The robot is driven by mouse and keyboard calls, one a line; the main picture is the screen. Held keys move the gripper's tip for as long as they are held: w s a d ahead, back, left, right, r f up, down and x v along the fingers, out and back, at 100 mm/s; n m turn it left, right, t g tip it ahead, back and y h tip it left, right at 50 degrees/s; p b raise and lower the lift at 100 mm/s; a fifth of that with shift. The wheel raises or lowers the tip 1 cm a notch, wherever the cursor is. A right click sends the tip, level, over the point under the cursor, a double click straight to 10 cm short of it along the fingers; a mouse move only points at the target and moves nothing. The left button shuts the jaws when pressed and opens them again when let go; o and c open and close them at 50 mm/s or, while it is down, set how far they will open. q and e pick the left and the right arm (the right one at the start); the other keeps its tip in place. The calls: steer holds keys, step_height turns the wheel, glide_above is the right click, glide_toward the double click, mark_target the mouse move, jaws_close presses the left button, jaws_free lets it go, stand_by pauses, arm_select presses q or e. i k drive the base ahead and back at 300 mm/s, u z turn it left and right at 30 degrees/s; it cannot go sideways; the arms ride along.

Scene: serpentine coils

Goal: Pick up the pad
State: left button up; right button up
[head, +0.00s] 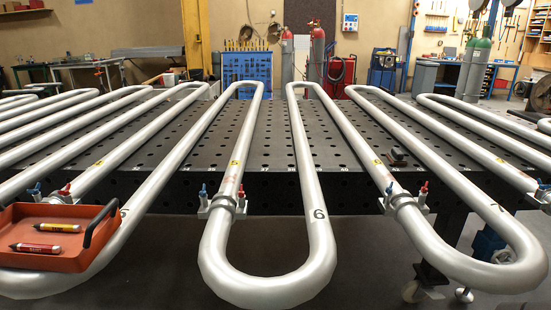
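Neither of my grippers shows in the head view.
Silver serpentine pipes (310,180) run over the black perforated table (270,140) and loop out past its front edge. Valve fittings (222,200) stick up from the pipes.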

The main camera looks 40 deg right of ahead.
mark_target(395, 157)
steer(key=z, duration=2.2)
